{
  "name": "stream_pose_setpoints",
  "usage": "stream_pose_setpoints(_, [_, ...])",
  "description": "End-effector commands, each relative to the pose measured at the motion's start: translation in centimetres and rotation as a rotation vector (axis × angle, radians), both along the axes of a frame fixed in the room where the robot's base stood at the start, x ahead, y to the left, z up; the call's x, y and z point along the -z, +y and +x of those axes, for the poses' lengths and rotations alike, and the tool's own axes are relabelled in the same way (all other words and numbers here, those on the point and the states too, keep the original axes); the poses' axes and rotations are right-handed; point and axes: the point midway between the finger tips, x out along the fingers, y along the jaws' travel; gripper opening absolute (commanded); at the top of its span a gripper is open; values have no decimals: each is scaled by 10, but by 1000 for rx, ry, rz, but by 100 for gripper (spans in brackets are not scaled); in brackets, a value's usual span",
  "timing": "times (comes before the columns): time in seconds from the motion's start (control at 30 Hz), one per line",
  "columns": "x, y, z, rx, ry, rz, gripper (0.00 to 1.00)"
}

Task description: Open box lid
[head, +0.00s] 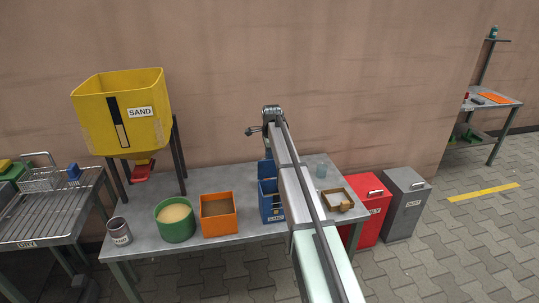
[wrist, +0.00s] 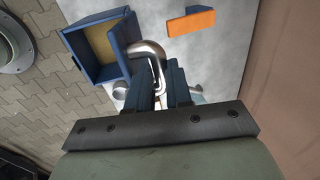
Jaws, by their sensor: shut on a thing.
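A blue box (head: 271,212) stands on the grey table, partly hidden behind my arm. In the wrist view a blue open-topped box (wrist: 72,42) with a tan inside shows at upper left. My gripper (wrist: 160,85) is shut on a curved silver metal handle (wrist: 148,50) beside that box. What the handle is fixed to is hidden behind the fingers, so I cannot tell the lid's angle. In the head view my gripper (head: 268,148) points down above the blue box, and its fingertips cannot be made out.
On the table (head: 150,243) stand a green tub (head: 174,232) of sand, an orange box (head: 219,226), a grey can (head: 119,232) and a wooden tray (head: 338,208). A yellow sand hopper (head: 92,118) rises at the back left. Red (head: 372,222) and grey (head: 403,216) bins stand right.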

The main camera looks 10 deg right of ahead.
Motion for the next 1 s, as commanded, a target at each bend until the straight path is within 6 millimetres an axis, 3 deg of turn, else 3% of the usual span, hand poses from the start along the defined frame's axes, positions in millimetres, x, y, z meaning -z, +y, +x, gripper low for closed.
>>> stream_pose_setpoints(0.4, [0, 0, 0, -3, 0, -1, 0])
stream_pose_setpoints(0.63, [-1, 0, -20, -4, 1, -2, 0])
stream_pose_setpoints(0.87, [0, 0, -19, -5, 3, -2, 0])
stream_pose_setpoints(0.9, [0, 0, -19, -5, 3, -2, 20])
stream_pose_setpoints(1.0, [0, 0, -19, -4, 2, -2, 29])
